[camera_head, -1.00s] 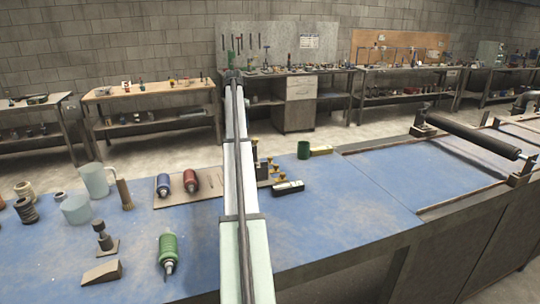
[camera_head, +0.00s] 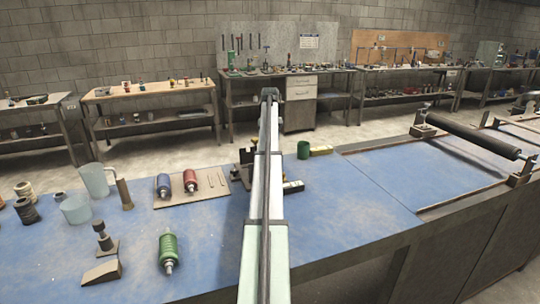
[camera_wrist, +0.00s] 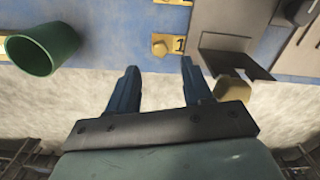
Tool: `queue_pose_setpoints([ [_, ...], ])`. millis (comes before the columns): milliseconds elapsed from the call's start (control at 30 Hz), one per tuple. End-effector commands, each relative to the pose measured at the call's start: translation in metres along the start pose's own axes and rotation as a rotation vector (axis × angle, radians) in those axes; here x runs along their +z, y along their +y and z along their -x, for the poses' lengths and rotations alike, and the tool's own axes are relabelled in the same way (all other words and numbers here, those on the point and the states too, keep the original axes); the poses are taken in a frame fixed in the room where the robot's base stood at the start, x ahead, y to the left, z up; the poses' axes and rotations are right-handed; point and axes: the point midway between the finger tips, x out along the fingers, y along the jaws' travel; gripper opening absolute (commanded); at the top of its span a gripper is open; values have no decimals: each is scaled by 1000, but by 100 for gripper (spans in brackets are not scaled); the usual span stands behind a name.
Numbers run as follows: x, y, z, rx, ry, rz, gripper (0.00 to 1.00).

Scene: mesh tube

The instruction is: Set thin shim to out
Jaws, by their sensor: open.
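My gripper (camera_wrist: 160,88) is open and empty in the wrist view, its two dark blue fingers apart. In the head view my own arm hides it. A brass hex knob (camera_wrist: 160,46) beside a yellow label marked 1 (camera_wrist: 180,44) lies beyond the fingertips. A second brass knob (camera_wrist: 234,89) is partly behind the right finger. A grey metal plate (camera_wrist: 226,42) with a dark notched edge is at the upper right. In the head view the dark fixture (camera_head: 243,172) is partly hidden by my arm. I cannot tell which part is the thin shim.
The blue bench (camera_head: 345,205) is clear at right.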

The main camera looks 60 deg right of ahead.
Motion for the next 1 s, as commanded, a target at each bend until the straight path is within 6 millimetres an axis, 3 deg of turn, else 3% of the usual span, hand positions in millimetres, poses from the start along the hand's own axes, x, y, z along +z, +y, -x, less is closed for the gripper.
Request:
queue_pose_setpoints([
  [200, 1, -1, -37, -1, -1, 0, 50],
  [400, 0, 0, -56, 0, 0, 0, 50],
  [833, 0, 0, -63, 0, 0, 0, 50],
  [1000, 0, 0, -63, 0, 0, 0, 36],
])
